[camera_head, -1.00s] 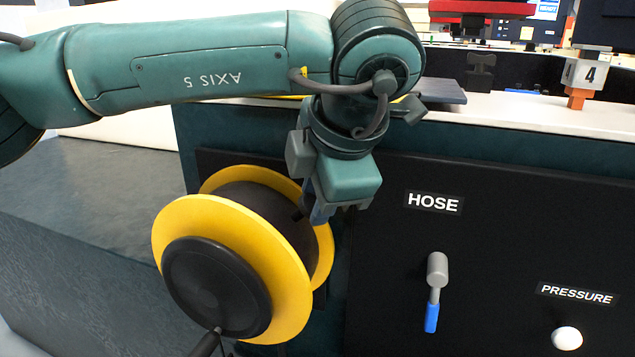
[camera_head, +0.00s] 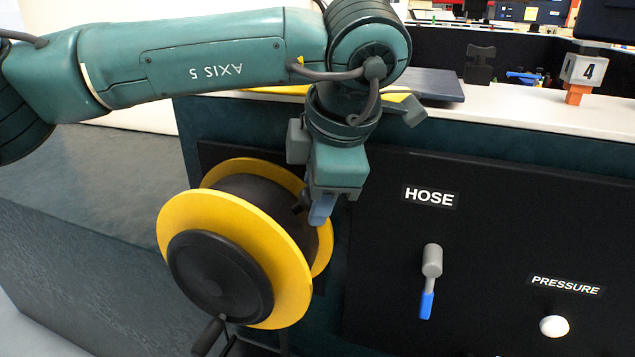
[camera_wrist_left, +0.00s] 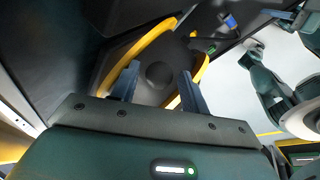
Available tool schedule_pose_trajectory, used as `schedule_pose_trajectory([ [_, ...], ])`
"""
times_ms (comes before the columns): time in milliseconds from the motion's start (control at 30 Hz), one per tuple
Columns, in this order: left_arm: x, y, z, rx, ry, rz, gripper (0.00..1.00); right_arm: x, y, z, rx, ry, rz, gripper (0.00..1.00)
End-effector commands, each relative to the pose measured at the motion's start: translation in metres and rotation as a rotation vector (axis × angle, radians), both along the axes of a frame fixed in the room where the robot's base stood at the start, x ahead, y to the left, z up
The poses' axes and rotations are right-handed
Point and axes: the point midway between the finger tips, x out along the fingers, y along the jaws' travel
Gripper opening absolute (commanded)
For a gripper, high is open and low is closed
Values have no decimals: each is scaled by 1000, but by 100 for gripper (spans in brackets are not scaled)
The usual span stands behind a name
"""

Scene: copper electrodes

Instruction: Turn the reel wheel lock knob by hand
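The reel wheel (camera_head: 179,222) has two yellow flanges, a black drum and a crank handle (camera_head: 208,336) at its lower front. A small dark knob-like piece (camera_head: 300,203) shows beside the drum, partly hidden; I cannot tell for sure that it is the lock knob. My left gripper (camera_head: 321,212) points down at the reel's right side, close to that piece. In the left wrist view its two fingers (camera_wrist_left: 160,86) are apart, with a dark round shape (camera_wrist_left: 158,72) beyond and between them. I cannot tell whether they touch it. What may be my right gripper (camera_wrist_left: 287,15) shows small at the top right.
A black panel right of the reel carries a HOSE lever (camera_head: 430,275) with a blue end and a white PRESSURE knob (camera_head: 554,326). The panel front between reel and lever is clear.

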Motion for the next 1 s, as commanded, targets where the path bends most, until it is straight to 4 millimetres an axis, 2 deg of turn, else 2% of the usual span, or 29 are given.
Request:
schedule_pose_trajectory([
  [333,-1,-2,4,0,-2,0,50,0,0,3,0,0,0,36],
  [800,-11,-33,38,1,-3,-1,50,0,0,27,0,0,0,36],
  [1000,-13,-40,44,0,-2,1,50,0,0,31,0,0,0,36],
])
